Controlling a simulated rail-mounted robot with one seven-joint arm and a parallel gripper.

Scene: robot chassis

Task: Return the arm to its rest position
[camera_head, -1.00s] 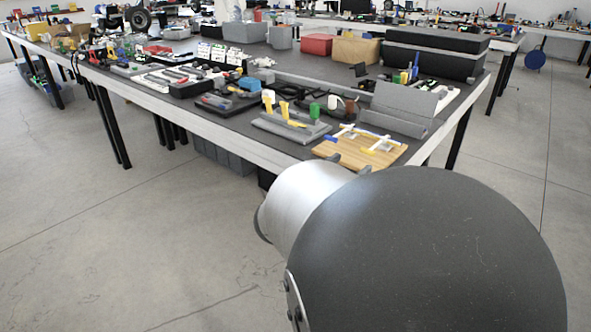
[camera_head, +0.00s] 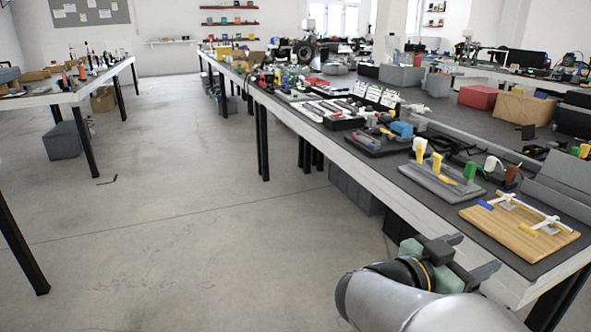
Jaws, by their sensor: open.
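My gripper (camera_head: 470,255) shows at the lower right, at the end of my silver-grey arm (camera_head: 415,300). Its two dark fingers are spread apart, and nothing shows between them. It is in front of the near edge of the long grey-topped table (camera_head: 345,140), close to a wooden board (camera_head: 500,238) with white, blue and yellow parts. I cannot tell its exact height over the floor or its gap to the table edge. The rest of my arm is cut off by the bottom of the picture.
A grey fixture (camera_head: 440,186) with yellow and green parts sits beside the board. Grey bins (camera_head: 355,190) stand under the table. Another table (camera_head: 65,92) stands at the left, with a dark leg (camera_head: 20,240) nearer.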

